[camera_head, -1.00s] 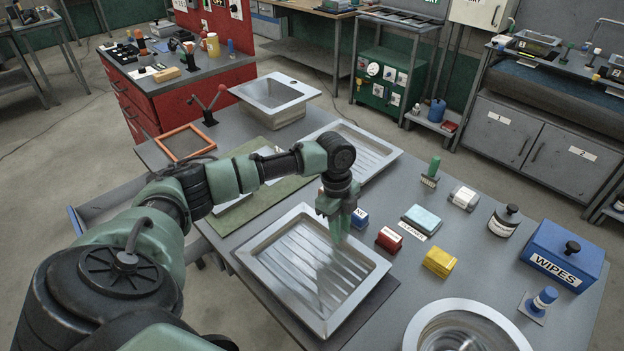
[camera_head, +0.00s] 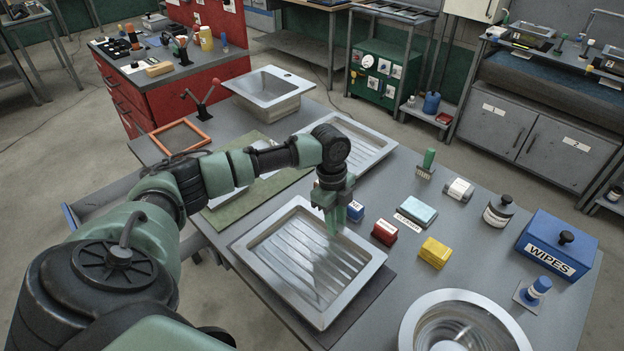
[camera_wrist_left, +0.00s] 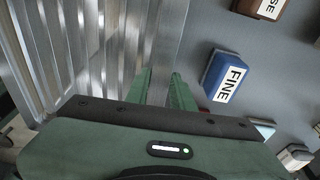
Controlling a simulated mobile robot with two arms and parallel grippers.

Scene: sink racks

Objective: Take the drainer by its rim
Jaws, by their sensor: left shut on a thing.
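The near drainer (camera_head: 278,283) is a shiny metal tray with a ribbed floor, lying flat on a dark mat on the grey bench. My left gripper (camera_head: 335,222) points down at its far right rim. In the left wrist view the rim (camera_wrist_left: 168,45) runs between the two green fingers (camera_wrist_left: 163,88), which are shut on it. The ribbed floor (camera_wrist_left: 90,40) lies to the left there. The fingertips' lower ends are hard to make out. My right gripper is not in view.
A second drainer (camera_head: 372,160) lies behind. A round metal basin (camera_head: 405,335) stands at the front right.

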